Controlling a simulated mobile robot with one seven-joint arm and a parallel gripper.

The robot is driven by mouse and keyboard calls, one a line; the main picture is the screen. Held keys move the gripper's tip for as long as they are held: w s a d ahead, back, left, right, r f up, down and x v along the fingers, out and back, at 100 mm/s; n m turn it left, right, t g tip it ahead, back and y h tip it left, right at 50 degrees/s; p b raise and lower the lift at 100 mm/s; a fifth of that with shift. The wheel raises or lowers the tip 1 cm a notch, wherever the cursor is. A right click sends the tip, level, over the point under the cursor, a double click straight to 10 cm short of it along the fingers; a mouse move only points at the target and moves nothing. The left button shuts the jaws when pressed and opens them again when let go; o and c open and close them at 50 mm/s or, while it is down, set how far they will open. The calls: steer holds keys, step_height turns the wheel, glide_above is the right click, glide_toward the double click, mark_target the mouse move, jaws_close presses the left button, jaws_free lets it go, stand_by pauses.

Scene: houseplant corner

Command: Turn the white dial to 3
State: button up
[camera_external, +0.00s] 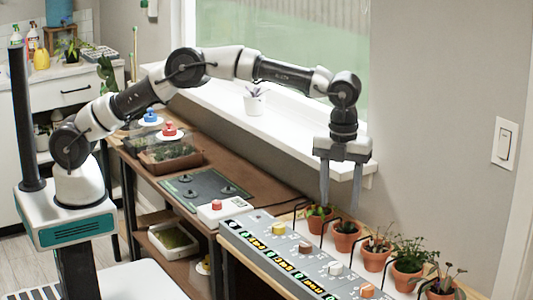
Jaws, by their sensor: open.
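The white dial (335,268) sits on the sloped grey control panel (248,233) at the lower middle of the view. It is in a row with a yellow dial (278,228), a brown dial (305,246) and an orange dial (367,290). Its setting and the marks around it are too small to read. My gripper (340,203) points down with its two fingers apart, open and empty. In the picture it is above the white dial, over the back of the panel near the potted plants. It appears apart from every dial.
Several potted plants (345,240) stand in a row behind the panel, with thin black tubes beside them. A white box with a red button (216,205) is left of the panel. A window sill (290,140) runs behind my arm. A light switch (505,143) is on the right wall.

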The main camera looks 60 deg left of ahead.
mark_target(335, 264)
step_height(335, 264, down, 17)
steer(key=shift+f+b, duration=0.1)
steer(key=shift+b, duration=1.05)
steer(key=c, duration=1)
